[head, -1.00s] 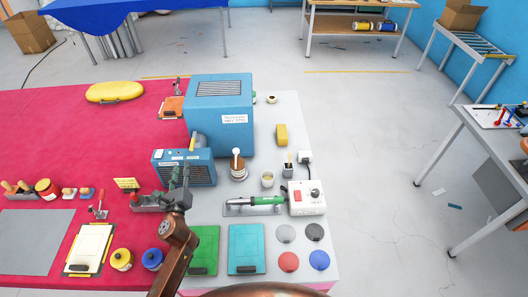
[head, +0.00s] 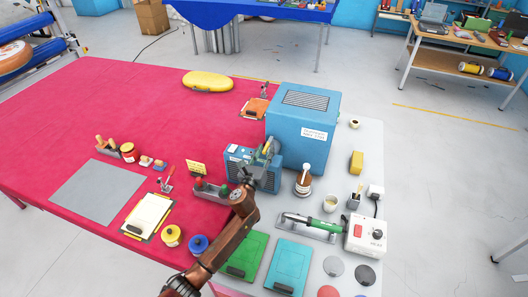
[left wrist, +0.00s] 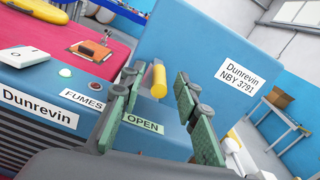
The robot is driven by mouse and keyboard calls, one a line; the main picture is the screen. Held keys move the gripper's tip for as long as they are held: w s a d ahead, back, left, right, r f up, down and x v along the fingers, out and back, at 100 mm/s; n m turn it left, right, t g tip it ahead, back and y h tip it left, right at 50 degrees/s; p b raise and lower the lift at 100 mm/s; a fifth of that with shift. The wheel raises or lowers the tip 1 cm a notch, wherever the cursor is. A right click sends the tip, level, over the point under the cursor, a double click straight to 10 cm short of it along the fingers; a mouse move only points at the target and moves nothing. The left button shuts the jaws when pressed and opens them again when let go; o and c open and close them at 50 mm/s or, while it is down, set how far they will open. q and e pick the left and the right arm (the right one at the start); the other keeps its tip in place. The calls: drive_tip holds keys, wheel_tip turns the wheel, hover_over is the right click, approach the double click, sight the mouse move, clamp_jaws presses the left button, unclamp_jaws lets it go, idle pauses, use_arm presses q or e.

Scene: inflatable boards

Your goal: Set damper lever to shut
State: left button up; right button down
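The damper lever with its yellow handle (left wrist: 158,80) stands up from the blue fume unit (left wrist: 150,140), behind the "OPEN" label (left wrist: 143,124). In the head view the lever (head: 266,145) is partly covered by my left gripper (head: 262,156). In the left wrist view my left gripper (left wrist: 160,84) is open, with one green-padded finger on each side of the handle. I cannot tell whether either finger touches it. No "shut" label is readable. My right gripper is not in view.
A tall blue housing (head: 300,118) stands right behind the lever. A grey tool holder (head: 212,192) lies left of my gripper. The red tabletop (head: 130,110) is mostly clear.

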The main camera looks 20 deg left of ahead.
use_arm(q)
drive_tip(key=shift+c, duration=0.3)
drive_tip(key=shift+a, duration=0.1)
clamp_jaws()
drive_tip(key=shift+a, duration=0.1)
